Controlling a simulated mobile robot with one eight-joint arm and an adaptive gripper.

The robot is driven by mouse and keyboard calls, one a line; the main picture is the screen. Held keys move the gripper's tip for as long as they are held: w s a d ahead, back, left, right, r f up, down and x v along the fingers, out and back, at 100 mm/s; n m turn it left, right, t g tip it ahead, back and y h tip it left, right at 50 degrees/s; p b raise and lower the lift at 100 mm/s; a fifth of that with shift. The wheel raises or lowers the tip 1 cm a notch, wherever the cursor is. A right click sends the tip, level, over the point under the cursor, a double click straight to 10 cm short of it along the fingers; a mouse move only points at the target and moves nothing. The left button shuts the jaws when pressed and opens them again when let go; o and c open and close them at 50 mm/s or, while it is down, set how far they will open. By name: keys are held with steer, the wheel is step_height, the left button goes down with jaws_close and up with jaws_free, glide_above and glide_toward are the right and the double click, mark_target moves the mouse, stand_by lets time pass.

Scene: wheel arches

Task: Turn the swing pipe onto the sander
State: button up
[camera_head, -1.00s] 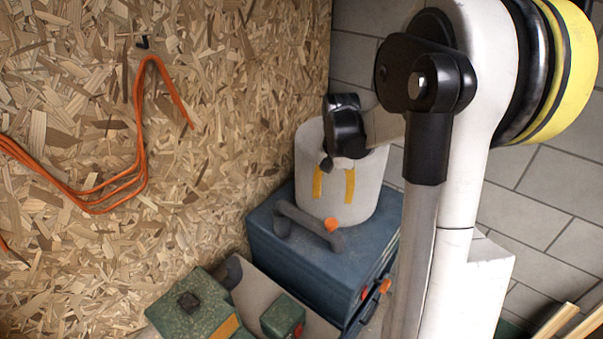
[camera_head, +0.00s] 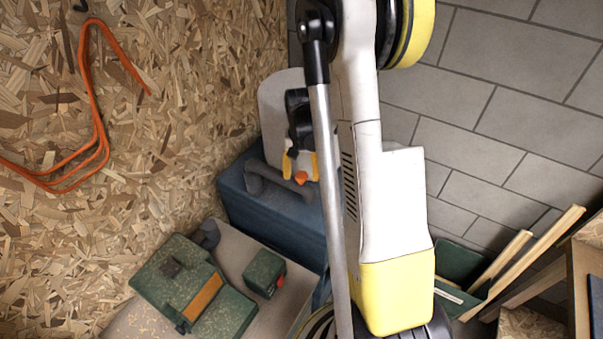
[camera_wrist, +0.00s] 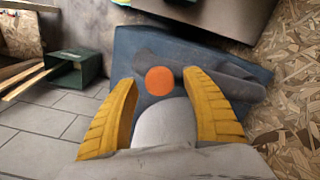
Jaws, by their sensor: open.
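I cannot tell for sure which thing is the swing pipe or the sander. A thick grey pipe-like bar (camera_head: 285,184) with an orange round end (camera_head: 301,178) lies on top of a blue case (camera_head: 245,205). The bar (camera_wrist: 220,77) and its orange end (camera_wrist: 159,80) also show in the wrist view. A green tool-like body (camera_head: 190,285) with an orange strip and a small green block (camera_head: 264,272) lie on a pale surface at lower left. My gripper (camera_head: 300,168) is open above the bar. Its yellow fingers (camera_wrist: 163,90) stand apart on either side of the orange end, apparently empty.
A chipboard wall with an orange cable (camera_head: 98,120) is at left. A green box (camera_head: 460,270) with wooden strips stands at right. Tiled grey floor beside the case looks clear.

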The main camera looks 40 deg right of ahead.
jaws_close()
steer(key=shift+a, duration=0.1)
